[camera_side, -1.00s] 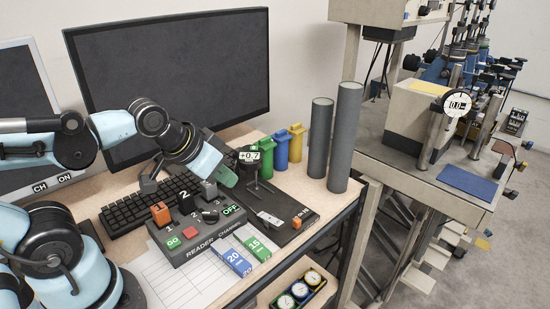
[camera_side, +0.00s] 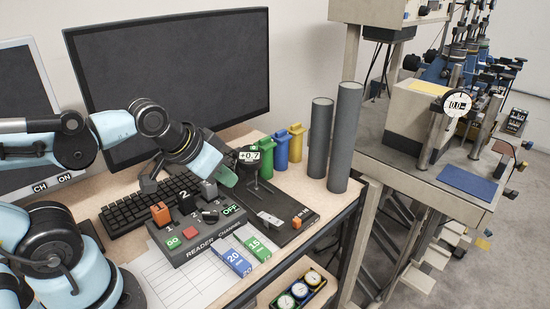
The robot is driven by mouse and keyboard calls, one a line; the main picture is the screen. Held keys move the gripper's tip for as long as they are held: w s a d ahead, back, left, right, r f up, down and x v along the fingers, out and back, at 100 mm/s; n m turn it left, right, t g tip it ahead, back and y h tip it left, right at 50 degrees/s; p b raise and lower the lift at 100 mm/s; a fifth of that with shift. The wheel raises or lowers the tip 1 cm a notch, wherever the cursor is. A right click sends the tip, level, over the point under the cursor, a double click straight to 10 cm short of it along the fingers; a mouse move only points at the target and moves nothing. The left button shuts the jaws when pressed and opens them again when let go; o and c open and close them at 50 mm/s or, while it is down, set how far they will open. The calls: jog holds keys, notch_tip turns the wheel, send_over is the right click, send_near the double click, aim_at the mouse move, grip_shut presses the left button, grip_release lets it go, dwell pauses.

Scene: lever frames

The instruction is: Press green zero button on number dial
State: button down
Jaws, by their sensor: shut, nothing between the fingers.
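A number dial (camera_side: 249,156) reading "+0.7" stands on a thin dark post on a dark base (camera_side: 300,221), right of the reader charger panel. I cannot make out a green zero button on it. Another round dial (camera_side: 457,104), reading about "0.0", is on the bench at the right, far from my gripper.
The reader charger panel (camera_side: 200,238) with levers and a red button lies below my gripper. Blue and green blocks (camera_side: 236,262) lie in front. A large monitor (camera_side: 170,75) is behind.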

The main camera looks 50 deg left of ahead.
aim_at(254, 149)
jog(key=w+a+r+n+t, duration=0.1)
jog(key=w+a+r+t, duration=0.1)
jog(key=w+a+r, duration=0.1)
jog(key=w+a+r+n+t+h, duration=0.1)
jog(key=w+a+r, duration=0.3)
jog(key=w, duration=0.4)
jog(key=shift+w+r+n+t, duration=0.15)
jog(key=shift+r+n+t, duration=0.35)
jog(key=shift+n+t, duration=0.15)
jog(key=shift+w+a+f, duration=0.35)
jog(key=shift+f, duration=1.05)
jog(key=shift+w+a+f, duration=0.35)
jog(key=shift+f, duration=1.05)
jog(key=shift+w+a+f, duration=0.35)
jog(key=shift+f, duration=1.05)
jog(key=shift+f, duration=0.1)
jog(key=shift+w+a+f, duration=0.1)
jog(key=shift+f, duration=0.2)
